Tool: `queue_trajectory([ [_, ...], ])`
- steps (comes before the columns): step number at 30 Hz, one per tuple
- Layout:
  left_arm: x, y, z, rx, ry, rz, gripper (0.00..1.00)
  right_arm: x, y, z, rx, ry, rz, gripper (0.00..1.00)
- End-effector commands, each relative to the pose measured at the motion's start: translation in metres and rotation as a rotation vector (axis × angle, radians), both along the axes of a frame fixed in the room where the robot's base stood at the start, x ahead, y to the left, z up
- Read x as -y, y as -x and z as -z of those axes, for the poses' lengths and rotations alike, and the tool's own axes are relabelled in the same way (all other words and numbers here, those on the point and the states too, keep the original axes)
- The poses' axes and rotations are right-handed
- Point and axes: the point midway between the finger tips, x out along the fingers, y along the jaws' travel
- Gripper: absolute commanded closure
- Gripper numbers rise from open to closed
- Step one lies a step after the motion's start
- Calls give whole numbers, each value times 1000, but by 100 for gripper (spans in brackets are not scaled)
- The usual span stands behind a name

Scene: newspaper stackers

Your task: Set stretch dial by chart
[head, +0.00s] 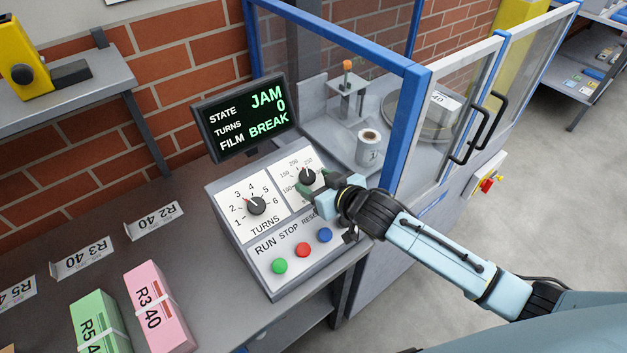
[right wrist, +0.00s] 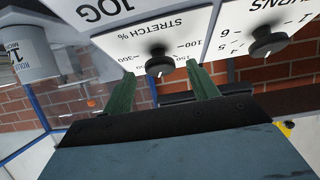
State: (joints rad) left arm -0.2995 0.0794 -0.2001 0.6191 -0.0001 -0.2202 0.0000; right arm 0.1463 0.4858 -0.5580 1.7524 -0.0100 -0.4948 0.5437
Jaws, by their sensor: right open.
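The stretch dial (head: 307,176) is a black knob on the white upper right panel of the grey control box. The right wrist view shows it (right wrist: 159,61) upside down, with a white mark pointing between printed numbers; the exact reading is unclear. My right gripper (head: 313,185) is at this panel and partly covers its scale. In the right wrist view its two green fingers (right wrist: 161,70) are open, one on each side of the knob. I cannot tell whether they touch it. No chart is recognisable. My left gripper is not in view.
The turns dial (head: 256,205) sits left of the stretch dial. Green (head: 279,266), red (head: 303,250) and blue (head: 325,235) buttons are below. The screen (head: 245,118) reads JAM, 0, FILM BREAK. Pink (head: 158,308) and green (head: 98,322) bundles lie left. A blue-framed enclosure (head: 407,130) stands right.

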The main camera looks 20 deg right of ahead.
Motion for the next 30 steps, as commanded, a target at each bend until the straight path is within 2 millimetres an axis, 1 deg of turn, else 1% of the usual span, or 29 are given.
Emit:
queue_trajectory([
  [2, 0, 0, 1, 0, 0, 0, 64, -2, -7, 3, 1, 0, 1, 41],
  [6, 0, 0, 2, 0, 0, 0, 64, -4, -13, 6, -1, 0, 0, 41],
  [14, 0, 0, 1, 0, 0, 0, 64, -5, -14, 6, -1, 0, 0, 41],
  [15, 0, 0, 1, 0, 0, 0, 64, -5, -14, 6, -1, 0, 0, 42],
  [25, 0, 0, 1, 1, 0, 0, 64, -5, -14, 6, -1, 0, 0, 85],
  [28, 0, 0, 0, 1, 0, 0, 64, -4, -14, 5, 1, 7, -9, 85],
  [30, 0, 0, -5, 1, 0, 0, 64, -4, -14, 4, 7, 25, -41, 85],
])
